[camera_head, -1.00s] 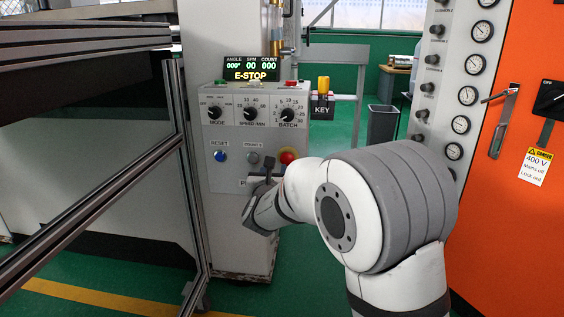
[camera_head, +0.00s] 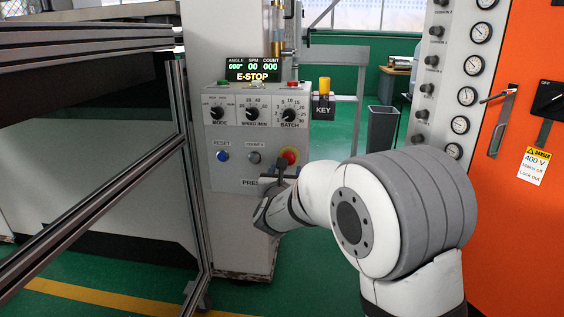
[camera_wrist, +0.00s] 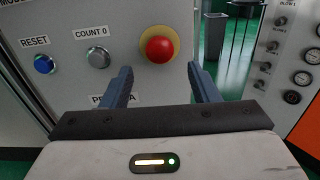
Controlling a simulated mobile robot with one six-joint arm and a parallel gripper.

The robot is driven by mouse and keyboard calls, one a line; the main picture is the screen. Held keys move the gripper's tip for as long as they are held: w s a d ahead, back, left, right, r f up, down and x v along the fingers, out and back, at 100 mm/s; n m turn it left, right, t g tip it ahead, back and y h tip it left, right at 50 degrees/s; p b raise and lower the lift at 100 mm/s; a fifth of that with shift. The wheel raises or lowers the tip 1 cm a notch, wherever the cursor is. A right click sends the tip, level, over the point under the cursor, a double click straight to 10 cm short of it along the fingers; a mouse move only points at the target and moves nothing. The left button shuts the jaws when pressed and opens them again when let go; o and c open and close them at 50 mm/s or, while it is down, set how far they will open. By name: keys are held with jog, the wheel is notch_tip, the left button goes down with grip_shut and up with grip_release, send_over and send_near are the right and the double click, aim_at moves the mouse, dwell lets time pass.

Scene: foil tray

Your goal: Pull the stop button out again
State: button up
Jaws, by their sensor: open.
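The red stop button (camera_wrist: 158,47) sits on a yellow collar on the grey control panel (camera_head: 238,172). In the head view the button (camera_head: 289,156) is at the panel's lower right, and the display (camera_head: 252,71) above reads E-STOP. My gripper (camera_wrist: 160,75) is open and empty. In the wrist view its two fingers point at the panel, with the button between and beyond the tips, apart from them. In the head view my gripper (camera_head: 281,172) is just below the button. Whether the button is pressed in cannot be told.
A blue RESET button (camera_wrist: 43,64) and a grey COUNT 0 button (camera_wrist: 98,57) are left of the stop button. Several knobs sit above it. A yellow key holder (camera_head: 323,92) is to the right. A metal frame (camera_head: 185,170) stands left.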

aim_at(289, 158)
jog(key=shift+o, duration=0.3)
jog(key=w+b, duration=0.1)
jog(key=w, duration=0.6)
jog(key=shift+w+d, duration=0.15)
jog(key=shift+w, duration=0.15)
jog(key=shift+c, duration=0.3)
grip_shut()
jog(key=shift+s+b, duration=0.6)
jog(key=shift+b, duration=0.1)
jog(key=shift+o, duration=0.3)
grip_release()
jog(key=shift+s, duration=0.1)
